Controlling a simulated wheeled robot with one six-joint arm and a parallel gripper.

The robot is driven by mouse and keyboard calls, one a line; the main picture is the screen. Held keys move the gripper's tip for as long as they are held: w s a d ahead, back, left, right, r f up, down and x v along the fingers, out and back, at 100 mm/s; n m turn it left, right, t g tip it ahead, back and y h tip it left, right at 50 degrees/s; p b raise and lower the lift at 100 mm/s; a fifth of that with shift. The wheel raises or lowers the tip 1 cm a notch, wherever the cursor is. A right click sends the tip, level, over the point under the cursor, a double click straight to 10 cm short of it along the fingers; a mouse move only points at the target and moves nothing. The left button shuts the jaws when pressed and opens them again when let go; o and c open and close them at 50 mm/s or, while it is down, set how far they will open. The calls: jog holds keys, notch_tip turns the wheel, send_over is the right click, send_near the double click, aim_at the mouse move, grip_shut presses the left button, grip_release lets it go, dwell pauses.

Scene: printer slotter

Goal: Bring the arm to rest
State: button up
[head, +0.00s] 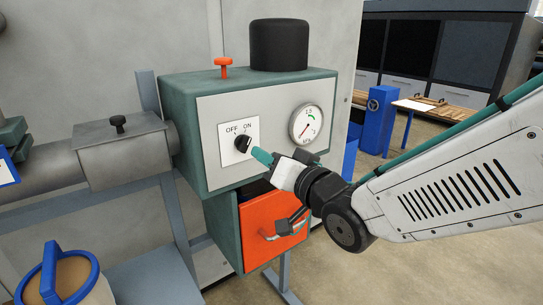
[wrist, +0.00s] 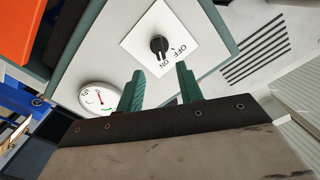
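My gripper (head: 262,156) is in front of the machine's control panel, just right of the black rotary knob (head: 243,144). In the wrist view my gripper (wrist: 160,72) has its two green fingers apart with nothing between them. The knob (wrist: 159,45) shows beyond the fingertips, apart from them, on a white plate (wrist: 140,40) marked OFF and ON. In the wrist view the knob's grip appears to point toward ON. My white arm reaches in from the right in the head view.
A pressure gauge (head: 306,124) sits right of the knob. Below it is an orange drawer (head: 272,232) with a handle, close under my wrist. A grey pipe box (head: 122,150) is at left, and a blue-handled container (head: 65,280) at lower left. Open floor lies at right.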

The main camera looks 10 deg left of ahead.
jog(key=d+f+n+g+h, duration=0.1)
jog(key=d+f+g+h, duration=0.3)
jog(key=f, duration=0.5)
jog(key=s+d+f+g+h, duration=0.1)
jog(key=s+d+f+h, duration=0.15)
jog(key=d, duration=0.35)
jog(key=s+d+f+g+h, duration=0.1)
jog(key=s+d+h, duration=0.1)
jog(key=d+h, duration=0.3)
jog(key=s+d+r+m+g+h, duration=0.1)
jog(key=s+d+r+m+g, duration=0.1)
jog(key=s+d, duration=0.6)
jog(key=s+d+r+m+g+h, duration=0.1)
jog(key=s+d+r+m+g, duration=0.1)
jog(key=s+d+r, duration=0.3)
jog(key=s+d, duration=0.4)
jog(key=d, duration=0.6)
jog(key=shift+d+m, duration=0.35)
jog(key=shift+m, duration=0.05)
jog(key=shift+a, duration=0.1)
